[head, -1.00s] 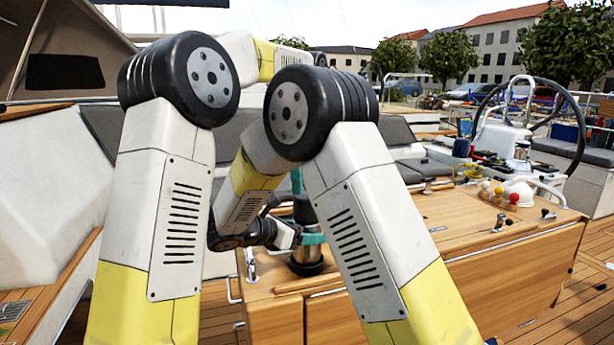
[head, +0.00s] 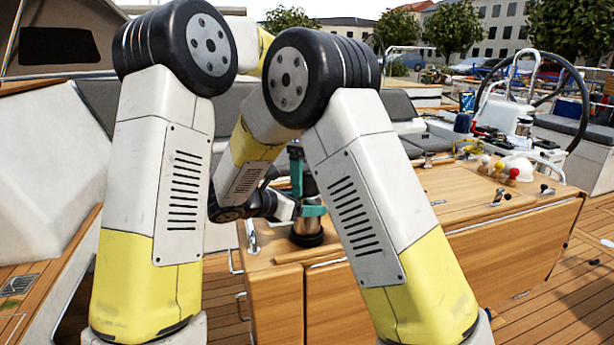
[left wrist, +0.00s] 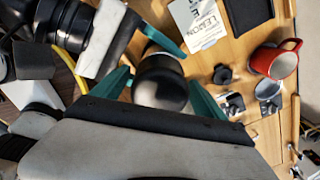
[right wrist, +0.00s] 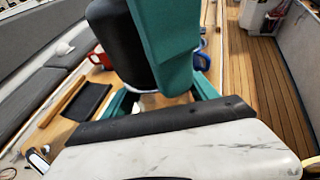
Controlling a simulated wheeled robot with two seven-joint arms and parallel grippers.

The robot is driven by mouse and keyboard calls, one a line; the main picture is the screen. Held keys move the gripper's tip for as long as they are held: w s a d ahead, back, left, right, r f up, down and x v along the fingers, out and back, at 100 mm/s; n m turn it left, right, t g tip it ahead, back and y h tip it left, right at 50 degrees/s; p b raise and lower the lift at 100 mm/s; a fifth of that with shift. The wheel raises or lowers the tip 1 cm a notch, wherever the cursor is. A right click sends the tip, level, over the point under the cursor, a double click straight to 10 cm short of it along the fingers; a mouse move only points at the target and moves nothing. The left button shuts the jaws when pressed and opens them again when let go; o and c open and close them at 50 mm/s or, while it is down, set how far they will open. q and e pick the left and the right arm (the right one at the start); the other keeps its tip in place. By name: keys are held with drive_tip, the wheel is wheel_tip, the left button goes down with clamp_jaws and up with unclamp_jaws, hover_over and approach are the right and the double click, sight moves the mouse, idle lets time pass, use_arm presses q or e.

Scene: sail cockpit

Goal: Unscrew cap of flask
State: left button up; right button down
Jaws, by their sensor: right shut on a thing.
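The flask (head: 306,226) stands upright near the left end of the wooden cockpit table, partly behind my arms. Its dark round cap (left wrist: 160,88) is seen from above in the left wrist view. My right gripper (head: 313,211) reaches in from the side and is shut on the flask body. My left gripper (left wrist: 160,85) points down from above, its teal fingers open on either side of the cap; whether they touch it is unclear. In the right wrist view a teal left finger and the dark upper flask (right wrist: 118,40) block much of the picture.
A red mug (left wrist: 276,62), a printed sheet (left wrist: 200,20) and small black and metal items lie near the flask. Colored balls (head: 499,168) and a white rounded object sit farther right. The steering wheel (head: 555,95) is at the back right.

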use_arm(q)
drive_tip(key=c, duration=1.4)
drive_tip(key=n, duration=1.3)
drive_tip(key=shift+r+n, duration=0.1)
drive_tip(key=shift+n, duration=0.3)
drive_tip(key=n, duration=1.2)
drive_tip(key=shift+n, duration=0.3)
drive_tip(key=o, duration=1.6)
drive_tip(key=shift+r, duration=0.1)
